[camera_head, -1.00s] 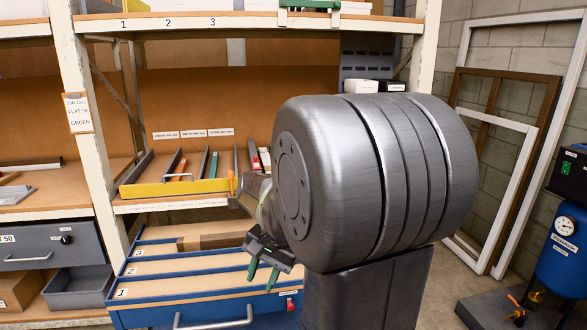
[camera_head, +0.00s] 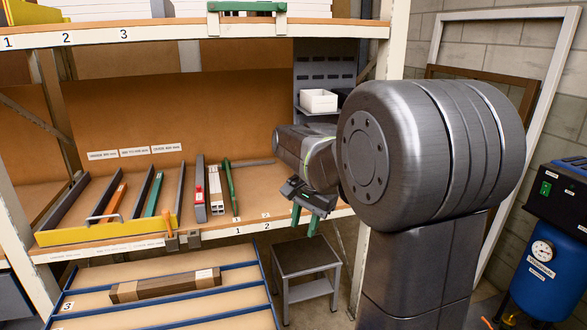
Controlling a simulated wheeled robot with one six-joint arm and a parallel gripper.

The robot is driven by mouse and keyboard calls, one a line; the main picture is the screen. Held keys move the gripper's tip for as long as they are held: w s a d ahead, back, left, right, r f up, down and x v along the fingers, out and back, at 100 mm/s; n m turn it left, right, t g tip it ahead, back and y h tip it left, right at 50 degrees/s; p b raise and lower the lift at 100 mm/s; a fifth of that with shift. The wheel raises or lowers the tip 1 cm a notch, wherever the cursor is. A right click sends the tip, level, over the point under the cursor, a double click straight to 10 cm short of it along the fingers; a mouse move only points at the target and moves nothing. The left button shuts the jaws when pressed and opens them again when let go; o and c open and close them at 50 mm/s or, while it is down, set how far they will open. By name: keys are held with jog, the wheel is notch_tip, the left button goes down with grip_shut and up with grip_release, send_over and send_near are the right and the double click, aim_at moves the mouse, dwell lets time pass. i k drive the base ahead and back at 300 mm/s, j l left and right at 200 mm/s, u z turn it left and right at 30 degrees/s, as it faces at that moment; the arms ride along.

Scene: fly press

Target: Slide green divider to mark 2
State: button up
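A green bar with two pale end brackets (camera_head: 247,7) sits at the front edge of the upper shelf, right of that shelf's marks 1, 2 and 3 (camera_head: 66,38). A long thin green strip (camera_head: 231,188) leans on the lower shelf, above the lower edge's marks 1 and 2 (camera_head: 265,215). A shorter green piece (camera_head: 153,195) lies in the yellow-fronted tray. I cannot tell for sure which one is the divider. My gripper (camera_head: 305,219) has green fingers, apart and empty, right of the lower shelf's strip and touching nothing.
The yellow-fronted tray (camera_head: 100,233) stands left on the lower shelf. A blue drawer (camera_head: 235,267) stands open below. A small grey stool (camera_head: 305,258) stands under my gripper. A blue compressor tank (camera_head: 545,265) is at right.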

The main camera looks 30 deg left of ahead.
aim_at(229, 177)
jog(key=i+l, duration=0.1)
jog(key=i, duration=0.35)
jog(key=i+u, duration=0.15)
jog(key=i, duration=0.3)
jog(key=i+j+u, duration=0.2)
jog(key=i+u, duration=0.6)
jog(key=u, duration=0.15)
jog(key=i+l+u, duration=0.15)
jog(key=i+u, duration=0.45)
jog(key=i, duration=0.3)
